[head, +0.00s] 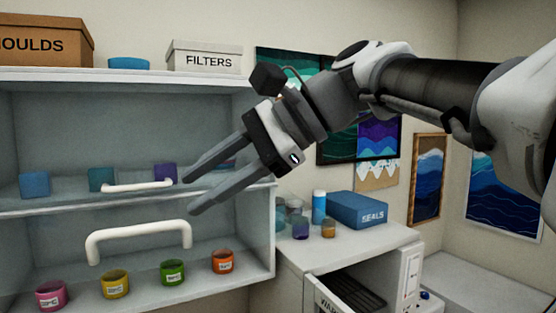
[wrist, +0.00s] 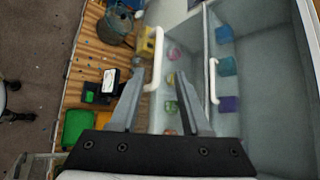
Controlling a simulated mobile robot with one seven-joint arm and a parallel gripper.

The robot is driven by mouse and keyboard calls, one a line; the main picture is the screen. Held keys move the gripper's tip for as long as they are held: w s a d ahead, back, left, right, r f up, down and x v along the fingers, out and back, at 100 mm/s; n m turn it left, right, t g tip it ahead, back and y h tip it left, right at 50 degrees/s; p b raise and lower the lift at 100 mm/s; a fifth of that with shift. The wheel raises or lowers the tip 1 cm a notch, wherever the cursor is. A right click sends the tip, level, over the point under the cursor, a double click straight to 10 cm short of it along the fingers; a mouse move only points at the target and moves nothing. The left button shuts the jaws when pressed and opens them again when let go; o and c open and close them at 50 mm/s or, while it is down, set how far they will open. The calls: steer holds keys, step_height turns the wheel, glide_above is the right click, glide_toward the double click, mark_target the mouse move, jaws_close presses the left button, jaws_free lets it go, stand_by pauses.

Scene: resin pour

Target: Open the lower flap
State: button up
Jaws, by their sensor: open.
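The cabinet has two clear flaps with white bar handles. The lower flap's handle (head: 138,240) is in front of the lower compartment and looks shut, though the clear panel is hard to make out. It also shows in the wrist view (wrist: 154,58), just beyond my fingertips. The upper handle (head: 138,187) is in front of the middle shelf, and shows right of my fingers in the wrist view (wrist: 213,80). My gripper (head: 191,196) is open and empty, in front of the cabinet, above and right of the lower handle in the head view. I see no contact with the handle.
Several labelled jars, including a green one (head: 172,272), stand in the lower compartment. Blue, teal and purple blocks (head: 164,174) sit on the shelf above. A counter with a blue SEALS box (head: 357,209) and an open drawer (head: 345,295) is to the right.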

steer(key=v, duration=0.6)
steer(key=shift+d+r, duration=0.2)
steer(key=s+d+f+n+t+h+b, duration=0.1)
steer(key=d+f, duration=0.5)
steer(key=f, duration=0.6)
steer(key=s+d+f+n+t+h+b, duration=0.2)
steer(key=s+d+f+n+h+b, duration=0.1)
steer(key=f, duration=1)
steer(key=s+d+f+n+t+h+b, duration=0.2)
steer(key=s+d+f+n+h, duration=0.2)
steer(key=f, duration=0.9)
steer(key=d+n+h, duration=0.1)
steer(key=d+h, duration=0.2)
steer(key=d, duration=0.2)
steer(key=shift+s+f, duration=0.2)
steer(key=shift+s, duration=0.1)
